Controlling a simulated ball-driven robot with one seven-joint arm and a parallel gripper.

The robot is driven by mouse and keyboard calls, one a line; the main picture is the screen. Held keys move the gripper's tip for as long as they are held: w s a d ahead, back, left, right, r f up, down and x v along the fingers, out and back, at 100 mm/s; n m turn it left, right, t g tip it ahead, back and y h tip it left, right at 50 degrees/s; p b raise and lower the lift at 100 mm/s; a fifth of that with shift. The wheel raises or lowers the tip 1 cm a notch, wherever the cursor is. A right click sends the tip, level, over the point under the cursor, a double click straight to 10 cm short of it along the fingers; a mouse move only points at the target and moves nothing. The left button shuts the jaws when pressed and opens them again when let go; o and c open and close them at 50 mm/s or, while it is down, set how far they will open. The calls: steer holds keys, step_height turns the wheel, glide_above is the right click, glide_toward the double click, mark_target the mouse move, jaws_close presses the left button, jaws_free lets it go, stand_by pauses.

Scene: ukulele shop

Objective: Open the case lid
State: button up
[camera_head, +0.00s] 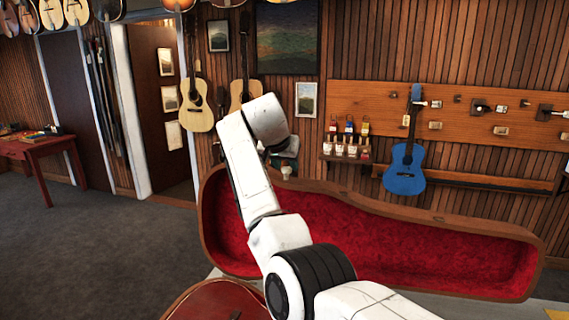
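The case shows its deep red plush lining (400,245) inside a brown shell with a tan rim. The red-lined shell faces me, wide end at left, narrowing to the right. I cannot tell for sure whether this is the raised lid or the base. My gripper (286,168) is small and partly hidden behind my white arm, near the upper rim at the case's wide end. Its fingers are too small and covered to tell whether they are open, or whether they touch the rim. My arm hides part of the lining.
A reddish-brown rounded body (215,303) lies at the bottom edge, cut off by the frame. A pale tabletop (440,302) shows around the case. A blue ukulele (404,168) hangs behind, by a shelf of small bottles (347,148). A red table (40,148) stands far left; grey floor is clear.

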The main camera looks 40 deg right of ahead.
steer(key=shift+o, duration=1.4)
steer(key=shift+a, duration=0.1)
steer(key=b+v, duration=0.3)
steer(key=v, duration=0.7)
steer(key=shift+s+a+r, duration=0.15)
steer(key=shift+s+r, duration=0.05)
steer(key=shift+r, duration=0.1)
